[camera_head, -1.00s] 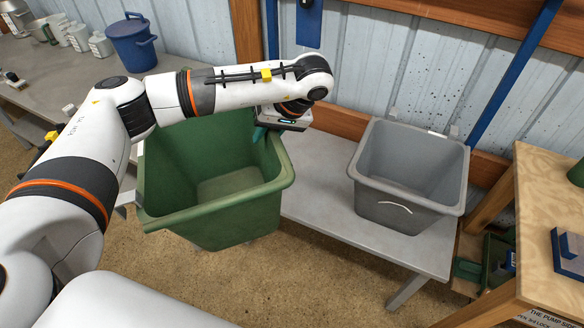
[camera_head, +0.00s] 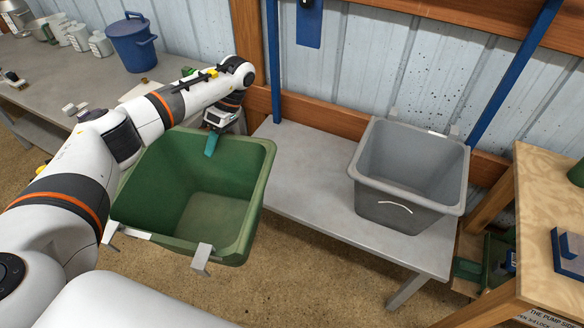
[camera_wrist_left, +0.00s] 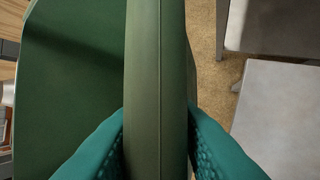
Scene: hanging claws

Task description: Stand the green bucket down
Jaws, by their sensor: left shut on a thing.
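The green bucket (camera_head: 240,205) is roughly upright, mouth up and empty, over the gap between the left bench and the low grey bench. Two grey claws (camera_head: 201,258) show on its near side. My left gripper (camera_head: 211,145) reaches down at its far rim. In the left wrist view the teal fingers of my left gripper (camera_wrist_left: 158,145) are shut on the bucket rim (camera_wrist_left: 157,70), one on each side. The bucket's underside is hidden, so I cannot tell its height above the floor. My right gripper is not in view.
A grey bucket (camera_head: 405,215) stands on the right part of the low grey bench (camera_head: 310,160); the bench's left part is clear. A lidded blue pot (camera_head: 132,48) stands on the left bench (camera_head: 75,75). A wooden table (camera_head: 545,200) is at the right.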

